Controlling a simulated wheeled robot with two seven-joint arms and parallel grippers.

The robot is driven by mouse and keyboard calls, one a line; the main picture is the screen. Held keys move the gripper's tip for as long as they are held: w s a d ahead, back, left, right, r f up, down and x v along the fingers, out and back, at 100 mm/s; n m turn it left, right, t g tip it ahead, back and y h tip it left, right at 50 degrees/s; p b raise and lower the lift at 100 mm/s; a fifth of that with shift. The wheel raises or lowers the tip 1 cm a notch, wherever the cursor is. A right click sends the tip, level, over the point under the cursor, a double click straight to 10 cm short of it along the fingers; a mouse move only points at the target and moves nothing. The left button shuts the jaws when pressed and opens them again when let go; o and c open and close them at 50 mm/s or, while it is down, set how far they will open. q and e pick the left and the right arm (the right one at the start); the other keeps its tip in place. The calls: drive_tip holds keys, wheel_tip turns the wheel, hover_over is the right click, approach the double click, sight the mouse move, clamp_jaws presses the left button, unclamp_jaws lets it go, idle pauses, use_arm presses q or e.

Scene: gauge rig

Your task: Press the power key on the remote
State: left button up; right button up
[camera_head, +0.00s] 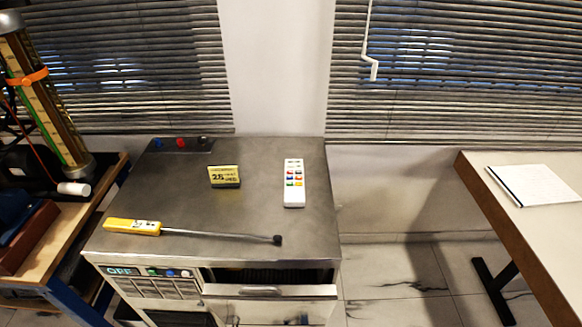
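The remote (294,184) is white and slim, with several coloured keys on its upper face. It lies on the right part of the grey metal top of the rig (257,206), its long side pointing away from me. The markings on its keys are too small to read, so I cannot tell which one is the power key. Neither of my grippers shows in the head view.
A yellow-handled probe with a dark rod (147,227) lies along the front of the top. A small yellow sign (224,176) stands left of the remote. A drawer (270,291) juts out at the front. A table with paper (534,184) stands right.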

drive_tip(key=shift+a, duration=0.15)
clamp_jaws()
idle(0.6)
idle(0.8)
